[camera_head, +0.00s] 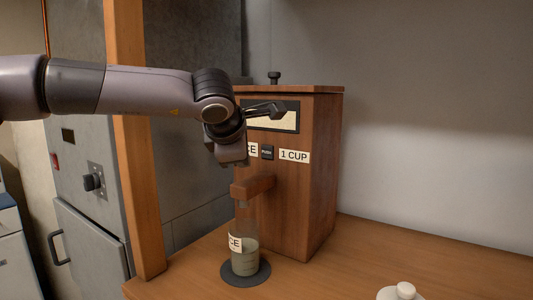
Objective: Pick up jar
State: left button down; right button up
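A clear glass jar (246,262) with a white label ending in "CE" stands upright on a dark round pad (260,276) below a wooden dispenser's spout (252,187). Its lower part holds pale contents. My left gripper (272,109) is well above the jar, in front of the dispenser's upper front. It is apart from the jar, its dark finger part points right, and the gap between its fingers cannot be made out. My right gripper is out of view.
The wooden dispenser (312,200) stands behind the jar, with a "1 CUP" label and a button (267,152). A wooden post (140,200) rises at left. A white lidded object (403,291) is at the bottom right. The counter (365,255) between is clear.

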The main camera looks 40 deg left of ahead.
aim_at(245, 248)
jog(key=k+l, duration=0.75)
jog(key=k, duration=0.1)
